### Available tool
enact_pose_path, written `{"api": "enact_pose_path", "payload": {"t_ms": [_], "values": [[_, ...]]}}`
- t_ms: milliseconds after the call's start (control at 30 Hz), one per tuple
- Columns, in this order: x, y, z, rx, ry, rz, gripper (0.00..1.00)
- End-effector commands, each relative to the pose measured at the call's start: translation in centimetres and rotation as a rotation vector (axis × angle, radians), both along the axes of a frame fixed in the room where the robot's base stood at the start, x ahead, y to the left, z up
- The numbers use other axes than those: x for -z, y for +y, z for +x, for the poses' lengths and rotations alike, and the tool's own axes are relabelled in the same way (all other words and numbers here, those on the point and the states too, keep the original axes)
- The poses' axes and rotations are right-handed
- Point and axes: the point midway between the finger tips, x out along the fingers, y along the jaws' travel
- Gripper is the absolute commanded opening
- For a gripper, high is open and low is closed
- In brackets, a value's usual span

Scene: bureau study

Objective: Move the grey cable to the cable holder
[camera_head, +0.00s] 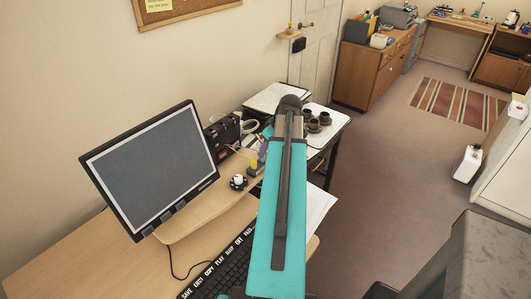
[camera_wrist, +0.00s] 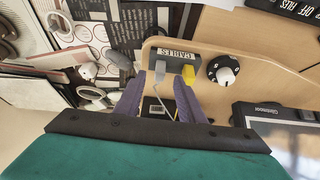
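The cable holder (camera_wrist: 175,56) is a dark grey block labelled CABLES on the wooden desk shelf in the wrist view. A grey plug-like end (camera_wrist: 160,72), apparently of the grey cable, shows at the holder's left part; I cannot tell whether it is seated. A yellow cable end (camera_wrist: 188,75) is at the holder's right part. My gripper (camera_wrist: 158,92) has two purple fingers, apart, one on each side of the grey end in the picture. I see no clear contact. In the head view, my teal arm hides most of the gripper; the yellow end (camera_head: 253,164) shows beside it.
A black dial with a white knob (camera_wrist: 225,71) stands right of the holder. The monitor (camera_head: 150,168) and keyboard (camera_head: 225,272) are on the desk. Several cups (camera_head: 314,124) stand on a white side table behind my arm. Loose pale cable loops (camera_wrist: 93,100) lie at left.

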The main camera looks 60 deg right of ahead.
Motion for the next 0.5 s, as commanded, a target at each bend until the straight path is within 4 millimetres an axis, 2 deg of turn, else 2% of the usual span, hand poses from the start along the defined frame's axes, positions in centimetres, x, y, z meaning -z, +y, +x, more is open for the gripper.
{"api": "enact_pose_path", "payload": {"t_ms": [500], "values": [[-4.9,0.2,-2.1,0.000,-0.001,-0.001,0.36]]}}
